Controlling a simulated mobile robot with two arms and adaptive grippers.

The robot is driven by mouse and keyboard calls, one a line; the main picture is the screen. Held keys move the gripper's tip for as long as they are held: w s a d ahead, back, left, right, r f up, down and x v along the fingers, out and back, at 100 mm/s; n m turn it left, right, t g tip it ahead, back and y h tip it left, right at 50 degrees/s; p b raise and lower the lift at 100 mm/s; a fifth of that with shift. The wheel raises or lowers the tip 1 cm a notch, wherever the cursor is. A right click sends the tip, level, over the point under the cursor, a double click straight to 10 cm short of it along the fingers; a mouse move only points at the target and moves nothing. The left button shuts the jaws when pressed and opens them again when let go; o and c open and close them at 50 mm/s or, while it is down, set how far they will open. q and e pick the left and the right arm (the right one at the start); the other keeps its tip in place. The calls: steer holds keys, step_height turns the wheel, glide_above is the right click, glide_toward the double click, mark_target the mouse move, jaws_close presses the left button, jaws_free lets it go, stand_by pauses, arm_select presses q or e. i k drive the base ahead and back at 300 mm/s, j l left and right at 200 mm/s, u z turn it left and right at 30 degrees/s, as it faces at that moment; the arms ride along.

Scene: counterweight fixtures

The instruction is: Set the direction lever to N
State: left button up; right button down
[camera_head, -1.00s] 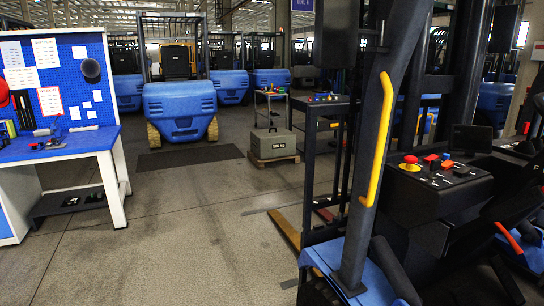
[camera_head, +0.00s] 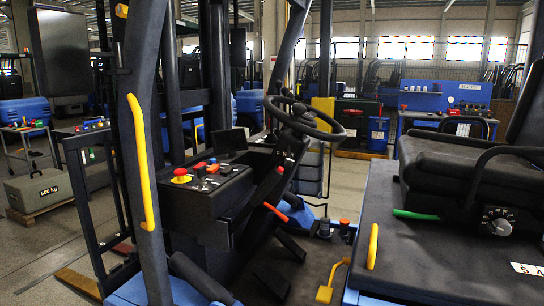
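The forklift cab stands in front of me in the head view. A black steering wheel (camera_head: 304,117) sits on its column. Beside the column is a dark console (camera_head: 205,193) with a red mushroom button on a yellow base (camera_head: 181,176) and several small switches. A thin red-tipped lever (camera_head: 280,170) shows by the column, and an orange-red handle (camera_head: 275,211) sits below it. Neither of my grippers is in view.
A yellow grab bar (camera_head: 142,160) runs up the near pillar. The black seat (camera_head: 470,155) is at the right, with a green handle (camera_head: 416,215), a dial (camera_head: 498,221) and a yellow lever (camera_head: 373,246) near it. A yellow pedal (camera_head: 326,292) is low. A 500 kg weight (camera_head: 40,189) stands at left.

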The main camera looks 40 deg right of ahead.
mark_target(289, 161)
steer(key=z, duration=1.5)
